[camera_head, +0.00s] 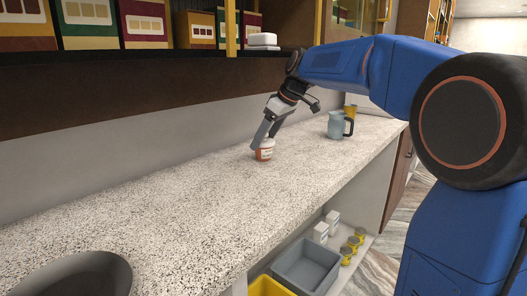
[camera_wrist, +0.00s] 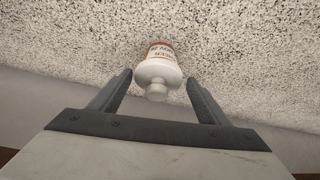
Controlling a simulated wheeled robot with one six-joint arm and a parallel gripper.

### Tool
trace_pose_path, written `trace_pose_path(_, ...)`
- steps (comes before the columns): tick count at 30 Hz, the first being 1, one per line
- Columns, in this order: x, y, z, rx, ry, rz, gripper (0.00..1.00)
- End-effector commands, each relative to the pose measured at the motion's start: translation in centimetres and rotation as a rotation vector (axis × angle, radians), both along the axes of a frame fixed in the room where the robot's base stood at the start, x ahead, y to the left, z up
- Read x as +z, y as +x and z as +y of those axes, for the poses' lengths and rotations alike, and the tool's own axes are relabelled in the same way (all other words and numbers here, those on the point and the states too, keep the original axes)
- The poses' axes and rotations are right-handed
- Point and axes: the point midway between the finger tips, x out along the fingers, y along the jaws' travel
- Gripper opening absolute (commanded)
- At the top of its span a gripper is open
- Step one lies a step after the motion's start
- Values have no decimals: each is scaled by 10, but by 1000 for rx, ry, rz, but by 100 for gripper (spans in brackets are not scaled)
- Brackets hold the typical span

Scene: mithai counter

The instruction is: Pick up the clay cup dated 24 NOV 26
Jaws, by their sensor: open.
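One clay cup (camera_head: 264,151) stands on the speckled counter, orange-brown with a pale label and a white top. In the wrist view the cup (camera_wrist: 158,72) shows its white knobbed lid towards me and part of its label. My gripper (camera_head: 265,138) is just above and around the cup in the head view. In the wrist view the fingers of my gripper (camera_wrist: 160,88) are apart, one on each side of the lid, with gaps on both sides.
A blue-grey jug (camera_head: 336,125) and a yellow cup (camera_head: 350,112) stand further back on the counter (camera_head: 190,195). A dark bowl (camera_head: 75,278) is at the near left. A shelf with boxes (camera_head: 145,24) hangs above. A grey bin (camera_head: 306,266) sits below. The counter's middle is clear.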

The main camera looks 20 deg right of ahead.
Motion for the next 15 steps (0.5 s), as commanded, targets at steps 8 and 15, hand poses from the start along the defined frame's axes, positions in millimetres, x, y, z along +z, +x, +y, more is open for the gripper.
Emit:
trace_pose_path(8, -22, 12, 8, 1, 0, 3, 70)
trace_pose_path(15, -43, 22, 17, 0, 0, 1, 70)
